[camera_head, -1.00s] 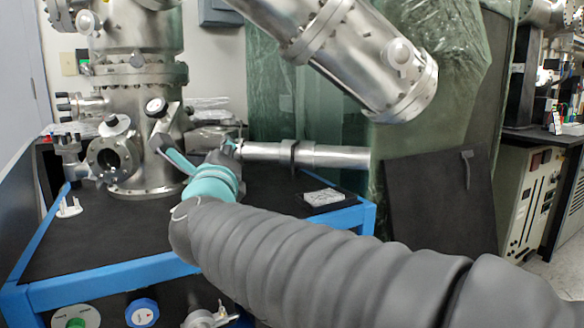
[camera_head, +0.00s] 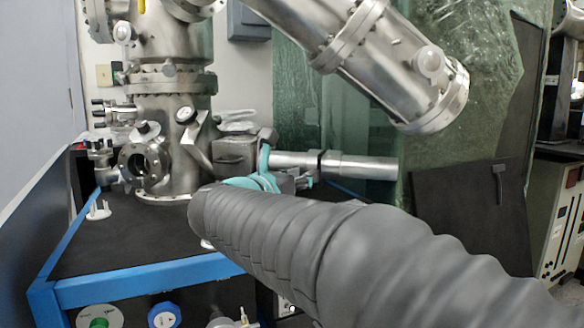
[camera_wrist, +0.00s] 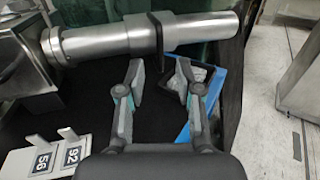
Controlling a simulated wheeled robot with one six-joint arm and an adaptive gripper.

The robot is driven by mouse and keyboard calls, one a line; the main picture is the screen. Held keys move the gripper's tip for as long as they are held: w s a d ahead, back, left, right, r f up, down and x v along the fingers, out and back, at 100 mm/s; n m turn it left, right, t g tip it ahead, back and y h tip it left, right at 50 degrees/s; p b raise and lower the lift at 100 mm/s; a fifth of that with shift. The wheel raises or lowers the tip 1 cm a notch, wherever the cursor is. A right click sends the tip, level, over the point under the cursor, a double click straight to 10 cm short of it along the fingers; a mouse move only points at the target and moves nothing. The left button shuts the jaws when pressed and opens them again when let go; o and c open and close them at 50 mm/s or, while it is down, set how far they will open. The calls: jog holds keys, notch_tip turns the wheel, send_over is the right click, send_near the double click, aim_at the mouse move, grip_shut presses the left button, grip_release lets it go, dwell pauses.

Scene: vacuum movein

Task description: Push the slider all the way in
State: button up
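The slider appears to be the black collar (camera_head: 314,162) around a horizontal silver tube (camera_head: 360,168), which extends right from the metal chamber (camera_head: 175,130). In the wrist view, the collar (camera_wrist: 156,38) sits partway along the tube (camera_wrist: 98,42), with bare tube on both sides and a dark tab hanging toward me. My gripper (camera_wrist: 160,76) is open and empty below the collar in that view, its two fingers apart on either side of the tab's line. No contact shows. In the head view my teal wrist is near the tube, and my arm hides most of the gripper.
White holders marked 56 and 92 (camera_wrist: 55,157) stand lower left in the wrist view. A small flat grey item (camera_wrist: 198,74) lies beyond the right finger. The blue-edged black table (camera_head: 130,235) has clear room at front left. A slanted metal cylinder (camera_head: 395,65) hangs above.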

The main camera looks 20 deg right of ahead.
aim_at(318, 168)
jog(key=x, duration=0.8)
grip_shut()
